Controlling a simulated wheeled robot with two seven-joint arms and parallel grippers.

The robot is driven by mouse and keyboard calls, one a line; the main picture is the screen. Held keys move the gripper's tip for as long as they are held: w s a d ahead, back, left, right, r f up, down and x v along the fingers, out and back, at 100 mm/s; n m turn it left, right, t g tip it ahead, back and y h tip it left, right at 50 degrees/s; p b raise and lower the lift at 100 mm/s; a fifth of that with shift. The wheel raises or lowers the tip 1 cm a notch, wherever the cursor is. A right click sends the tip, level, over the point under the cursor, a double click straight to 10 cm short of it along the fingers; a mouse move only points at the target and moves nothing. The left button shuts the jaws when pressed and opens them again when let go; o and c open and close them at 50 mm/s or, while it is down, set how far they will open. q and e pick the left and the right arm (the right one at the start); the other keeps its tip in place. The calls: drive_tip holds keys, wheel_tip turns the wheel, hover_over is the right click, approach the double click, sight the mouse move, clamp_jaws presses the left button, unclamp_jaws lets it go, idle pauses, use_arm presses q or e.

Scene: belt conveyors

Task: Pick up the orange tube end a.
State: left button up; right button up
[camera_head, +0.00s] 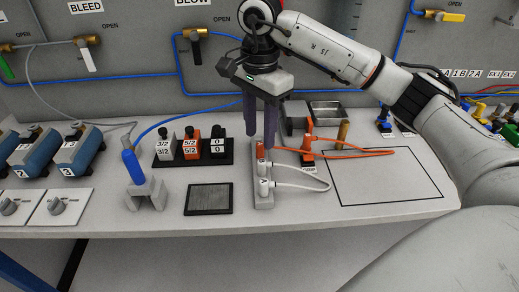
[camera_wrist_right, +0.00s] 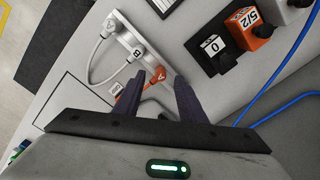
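The orange tube end a (camera_head: 260,149) stands upright at the far end of a grey block (camera_head: 264,203), which also carries white tube ends. In the right wrist view the orange end, marked A (camera_wrist_right: 159,75), lies between my fingertips. My right gripper (camera_head: 262,140) points down over it with its purple fingers apart; it also shows in the wrist view (camera_wrist_right: 161,78). I cannot tell whether the fingers touch the end. The orange tube (camera_head: 380,153) loops to the right, near another orange fitting (camera_head: 308,131). My left gripper is not in view.
A white tube (camera_head: 318,184) loops beside the block. A black valve rack (camera_head: 193,157) and a dark mesh pad (camera_head: 209,198) are left of it. A metal tray (camera_head: 327,112) stands behind. An outlined area (camera_head: 385,185) at right is mostly clear.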

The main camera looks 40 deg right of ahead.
sight(260, 144)
wheel_tip(260, 144, down, 5)
drive_tip(key=shift+d+r, duration=0.1)
drive_tip(key=shift+r, duration=0.1)
drive_tip(key=shift+w, duration=0.1)
drive_tip(key=shift+c, duration=0.2)
clamp_jaws()
wheel_tip(260, 144, up, 10)
drive_tip(key=shift+r, duration=0.1)
idle(0.5)
